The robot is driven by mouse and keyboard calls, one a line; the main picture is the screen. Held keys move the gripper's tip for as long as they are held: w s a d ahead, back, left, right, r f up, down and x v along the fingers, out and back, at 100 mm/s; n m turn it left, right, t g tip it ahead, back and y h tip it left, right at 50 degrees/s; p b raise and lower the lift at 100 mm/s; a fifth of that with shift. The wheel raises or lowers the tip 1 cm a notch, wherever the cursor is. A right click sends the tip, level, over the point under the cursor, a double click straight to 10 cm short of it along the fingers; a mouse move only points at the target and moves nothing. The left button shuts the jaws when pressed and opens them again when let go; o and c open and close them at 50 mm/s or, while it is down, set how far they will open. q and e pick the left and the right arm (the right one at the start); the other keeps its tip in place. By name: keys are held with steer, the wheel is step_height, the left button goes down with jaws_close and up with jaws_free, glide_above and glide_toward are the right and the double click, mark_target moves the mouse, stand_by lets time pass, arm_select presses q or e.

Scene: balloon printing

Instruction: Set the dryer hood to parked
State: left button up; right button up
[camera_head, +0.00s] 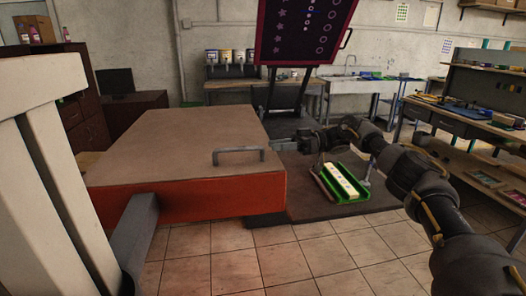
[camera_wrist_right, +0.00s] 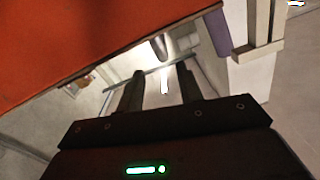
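The dryer hood (camera_head: 180,135) appears to be the large box with a flat brown top and an orange-red front side. A grey bar handle (camera_head: 240,151) is fixed on it near its right end. My right gripper (camera_head: 276,143) is at the hood's right edge, just right of the handle, pointing left. In the right wrist view its two fingers (camera_wrist_right: 161,88) are apart, and nothing is clearly held between them. The hood's orange side (camera_wrist_right: 60,40) fills the upper left there. I cannot tell whether the gripper touches the hood. My left gripper is not in view.
A green tray (camera_head: 339,198) holding a white strip lies on a low dark platform (camera_head: 300,205) right of the hood. A dark patterned panel (camera_head: 305,30) stands behind. Benches (camera_head: 470,125) line the right. A pale slatted structure (camera_head: 60,190) blocks the left. The tiled front floor is clear.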

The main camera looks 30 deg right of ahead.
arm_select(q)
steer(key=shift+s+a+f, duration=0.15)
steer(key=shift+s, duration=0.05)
arm_select(e)
steer(key=shift+v, duration=1)
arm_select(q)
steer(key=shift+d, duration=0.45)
